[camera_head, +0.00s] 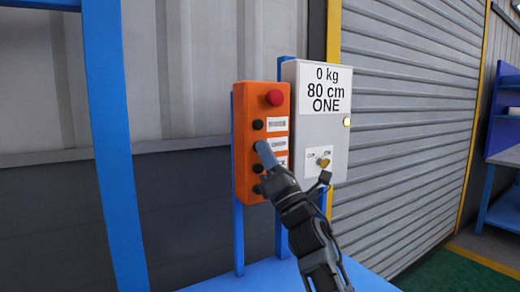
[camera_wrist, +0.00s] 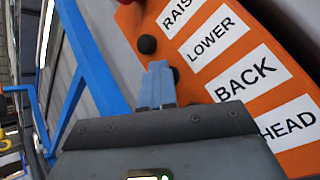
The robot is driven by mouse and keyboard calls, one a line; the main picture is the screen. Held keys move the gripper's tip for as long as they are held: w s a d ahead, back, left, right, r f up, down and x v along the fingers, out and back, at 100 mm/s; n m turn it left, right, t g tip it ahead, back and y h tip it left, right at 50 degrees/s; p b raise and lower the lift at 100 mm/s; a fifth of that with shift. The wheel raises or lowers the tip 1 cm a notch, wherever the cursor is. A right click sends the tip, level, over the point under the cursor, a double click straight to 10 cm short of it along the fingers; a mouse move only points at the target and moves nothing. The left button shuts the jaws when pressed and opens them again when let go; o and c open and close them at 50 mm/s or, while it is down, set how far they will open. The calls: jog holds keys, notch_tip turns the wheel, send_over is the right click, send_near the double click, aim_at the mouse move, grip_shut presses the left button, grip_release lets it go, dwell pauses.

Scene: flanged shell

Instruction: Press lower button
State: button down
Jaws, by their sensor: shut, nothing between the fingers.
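The orange control box (camera_head: 241,165) hangs upright, with a red button (camera_head: 274,98) on top and a column of black buttons below. In the wrist view its labels read RAISE, LOWER, BACK and AHEAD. The lower button (camera_wrist: 176,75) lies beside the LOWER label (camera_wrist: 215,38), partly hidden by my fingertips. The raise button (camera_wrist: 146,44) shows clear of them. My gripper (camera_wrist: 158,70) is shut and empty, its blue-grey fingertips in front of the lower button. In the head view my gripper (camera_head: 261,147) points up-left at the second black button. I cannot tell whether it touches.
A white box (camera_head: 338,135) reading "0 kg 80 cm ONE", with a yellow knob (camera_head: 323,162), stands right of the control box, close to my wrist. A blue post (camera_head: 112,150) stands to the left. A grey roller shutter (camera_head: 410,120) fills the right background.

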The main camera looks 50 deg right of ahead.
jog(key=shift+w+r, duration=0.15)
jog(key=shift+w, duration=0.2)
dwell(0.6)
jog(key=shift+s+a, duration=0.1)
jog(key=shift+s, duration=0.05)
jog(key=shift+s+a+f, duration=0.1)
jog(key=shift+s+f, duration=0.2)
jog(key=shift+s, duration=0.15)
jog(key=s+a+p, duration=0.1)
jog(key=s, duration=0.5)
jog(key=shift+a+p, duration=0.3)
jog(key=shift+p, duration=0.1)
jog(key=shift+s, duration=0.1)
